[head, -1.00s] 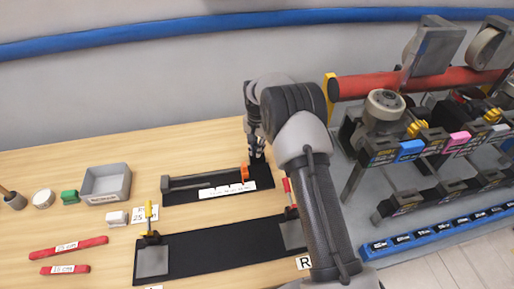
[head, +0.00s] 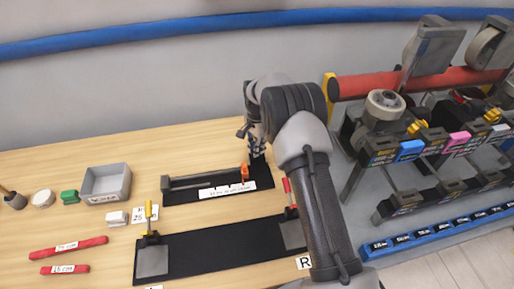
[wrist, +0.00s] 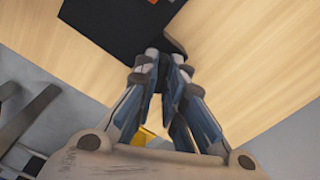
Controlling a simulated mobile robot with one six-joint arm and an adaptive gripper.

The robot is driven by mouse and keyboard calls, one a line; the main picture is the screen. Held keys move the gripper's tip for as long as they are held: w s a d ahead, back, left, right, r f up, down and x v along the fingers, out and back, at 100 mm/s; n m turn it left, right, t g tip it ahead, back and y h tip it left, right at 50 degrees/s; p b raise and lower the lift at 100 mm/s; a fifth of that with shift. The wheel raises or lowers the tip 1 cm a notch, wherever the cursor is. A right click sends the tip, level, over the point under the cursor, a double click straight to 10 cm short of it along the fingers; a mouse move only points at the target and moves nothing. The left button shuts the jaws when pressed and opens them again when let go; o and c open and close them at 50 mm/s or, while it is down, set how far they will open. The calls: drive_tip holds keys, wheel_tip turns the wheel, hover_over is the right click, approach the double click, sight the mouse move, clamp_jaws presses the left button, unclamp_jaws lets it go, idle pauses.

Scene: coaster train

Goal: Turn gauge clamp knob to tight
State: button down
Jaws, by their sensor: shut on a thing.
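The gauge is a dark bar (head: 208,181) on a black base (head: 180,197) with a white scale strip (head: 228,190) and an orange block (head: 245,172) near its right end. My gripper (head: 257,153) points down at the base's far right corner. In the wrist view my gripper (wrist: 170,62) has its fingers close together on a dark piece, the gauge clamp knob (wrist: 174,46), at the edge of the black base (wrist: 110,22). The fingers hide most of the knob, so its setting cannot be read.
A black mat with a yellow-handled clamp (head: 149,222) and a red-handled clamp (head: 288,192) lies in front. A grey tray (head: 106,183), a white block (head: 117,218) and red bars (head: 68,247) are on the left. A rack of machine parts (head: 410,150) stands right of my arm.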

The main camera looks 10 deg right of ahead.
drive_tip(key=c, duration=1.7)
unclamp_jaws()
wheel_tip(320, 180, up, 12)
drive_tip(key=shift+r, duration=0.1)
